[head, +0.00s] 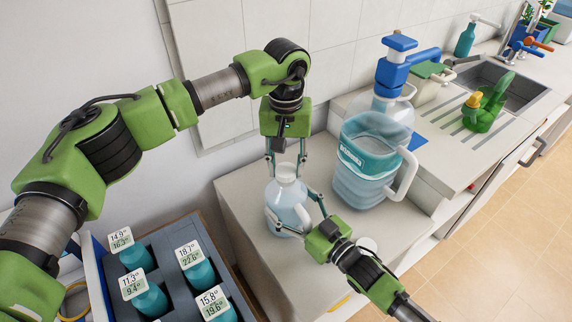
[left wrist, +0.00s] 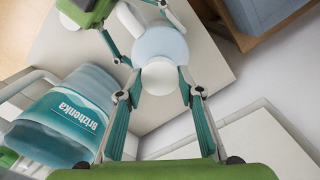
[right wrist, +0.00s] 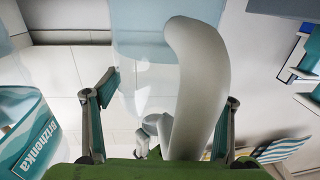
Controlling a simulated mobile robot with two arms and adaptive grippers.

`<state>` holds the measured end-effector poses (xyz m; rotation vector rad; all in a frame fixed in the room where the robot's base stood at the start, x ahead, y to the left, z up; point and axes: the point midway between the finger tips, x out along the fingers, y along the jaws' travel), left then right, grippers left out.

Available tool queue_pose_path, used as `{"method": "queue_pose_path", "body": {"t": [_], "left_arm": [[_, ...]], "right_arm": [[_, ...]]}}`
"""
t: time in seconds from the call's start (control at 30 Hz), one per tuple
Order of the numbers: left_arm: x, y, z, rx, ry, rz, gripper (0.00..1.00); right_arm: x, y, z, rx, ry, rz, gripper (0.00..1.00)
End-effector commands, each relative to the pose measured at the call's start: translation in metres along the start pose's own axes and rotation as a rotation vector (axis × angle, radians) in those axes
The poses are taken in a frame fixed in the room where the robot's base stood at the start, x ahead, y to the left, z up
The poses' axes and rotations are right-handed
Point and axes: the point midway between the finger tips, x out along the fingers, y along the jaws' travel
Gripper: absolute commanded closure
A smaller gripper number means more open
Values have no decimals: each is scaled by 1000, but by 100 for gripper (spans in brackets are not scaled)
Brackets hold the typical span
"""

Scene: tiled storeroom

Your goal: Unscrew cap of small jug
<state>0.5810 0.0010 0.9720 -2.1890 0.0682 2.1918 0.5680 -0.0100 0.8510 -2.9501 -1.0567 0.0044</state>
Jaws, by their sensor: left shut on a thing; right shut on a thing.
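The small jug (head: 285,194) stands upright on the counter, pale blue with a white cap (head: 286,170) on its top. In the left wrist view the round white cap (left wrist: 160,76) sits between my left fingers. My left gripper (head: 286,158) comes straight down from above and is shut on the cap. In the right wrist view the jug's white handle (right wrist: 196,85) rises between the fingers in front of the body (right wrist: 140,45). The contact points are partly hidden.
A large teal-labelled jug (head: 362,170) stands close to the right, with a blue pump bottle (head: 392,80) behind it. A grey crate (head: 173,262) of several teal bottles is at the lower left. A green watering can (head: 488,103) is by the sink (head: 508,85).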

Motion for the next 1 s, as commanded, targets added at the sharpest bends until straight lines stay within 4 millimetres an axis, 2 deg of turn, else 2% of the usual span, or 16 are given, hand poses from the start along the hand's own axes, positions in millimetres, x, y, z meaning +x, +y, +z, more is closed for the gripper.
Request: {"method": "queue_pose_path", "body": {"t": [1.0], "left_arm": [[-2, 0, 0, -1983, 2, 0, 92]], "right_arm": [[0, 0, 0, 2, -1, 1, 84]]}}
